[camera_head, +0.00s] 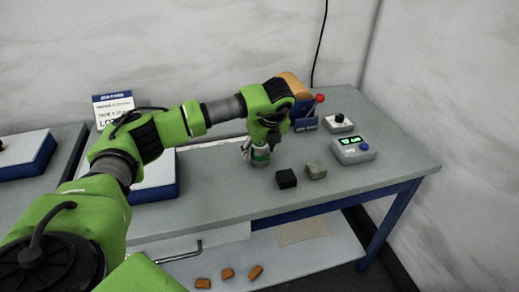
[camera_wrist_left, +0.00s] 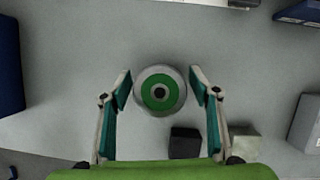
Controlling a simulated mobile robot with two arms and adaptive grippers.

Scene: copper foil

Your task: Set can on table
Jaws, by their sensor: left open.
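The can (camera_head: 260,156) is green and silver and stands upright on the grey table (camera_head: 226,198) in the head view. In the left wrist view I see its round top with a green ring and dark centre (camera_wrist_left: 160,91). My left gripper (camera_head: 257,150) is right above and around the can. In the wrist view its two fingers (camera_wrist_left: 159,88) are spread, one on each side of the can, with small gaps. The gripper body hides part of the can in the head view. My right gripper is not in view.
A black block (camera_head: 286,178) and a grey-green block (camera_head: 315,170) sit close to the can's right. A device with a green display (camera_head: 352,150), a knob box (camera_head: 338,123) and a red-knobbed lever (camera_head: 319,98) stand further right. A blue-sided tray (camera_head: 160,180) lies left. Orange pieces (camera_head: 228,274) lie on the lower shelf.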

